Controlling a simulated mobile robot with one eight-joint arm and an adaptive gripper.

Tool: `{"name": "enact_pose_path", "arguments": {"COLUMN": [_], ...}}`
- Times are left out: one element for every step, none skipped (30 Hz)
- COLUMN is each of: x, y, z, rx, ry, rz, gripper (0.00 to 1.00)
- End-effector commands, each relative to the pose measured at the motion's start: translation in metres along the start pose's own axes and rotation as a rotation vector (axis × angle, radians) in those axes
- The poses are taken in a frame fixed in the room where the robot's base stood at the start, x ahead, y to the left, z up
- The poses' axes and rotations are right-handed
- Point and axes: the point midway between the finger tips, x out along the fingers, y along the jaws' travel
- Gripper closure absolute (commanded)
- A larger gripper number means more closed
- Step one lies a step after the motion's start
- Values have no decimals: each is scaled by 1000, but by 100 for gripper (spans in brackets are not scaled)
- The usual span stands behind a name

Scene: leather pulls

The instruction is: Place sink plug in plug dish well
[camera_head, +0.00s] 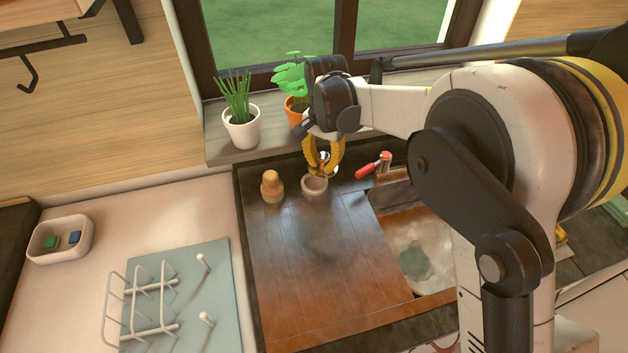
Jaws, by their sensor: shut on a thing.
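My gripper (324,172) has yellow fingers and hangs over the back of the dark wooden counter. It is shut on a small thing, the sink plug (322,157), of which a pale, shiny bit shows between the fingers. The rest of it is hidden by the fingers. A small round beige dish (314,187), which looks like the plug dish, stands on the wood just below and slightly left of the fingertips. Its well looks empty. I cannot tell whether the held plug touches the dish.
A stacked tan wooden piece (272,187) stands left of the dish. A red-handled tool (373,166) lies to its right. The sink basin (425,250) opens at the right front. Potted plants (241,128) line the sill behind. The front wood is clear.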

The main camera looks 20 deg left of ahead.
Motion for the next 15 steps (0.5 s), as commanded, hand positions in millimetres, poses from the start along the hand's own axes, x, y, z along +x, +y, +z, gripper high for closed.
{"name": "enact_pose_path", "arguments": {"x": [7,9,12,13,14,14,16,18,22,26,31,38,43,48,53], "y": [-7,-10,-14,-16,-17,-18,-19,-19,-19,-19,-19,-19,-19,-18,-18], "z": [5,7,10,11,12,13,14,14,14,14,14,14,14,14,14], "rx": [-3,-3,-2,-1,-1,0,0,0,0,0,0,0,0,0,0], "ry": [0,0,0,0,0,0,0,0,0,0,0,0,0,0,0], "rz": [0,0,0,0,0,0,0,0,0,0,0,0,0,0,0], "gripper": [100,100,100,100,100,100,100,100,100,100,100,100,100,100,100]}}
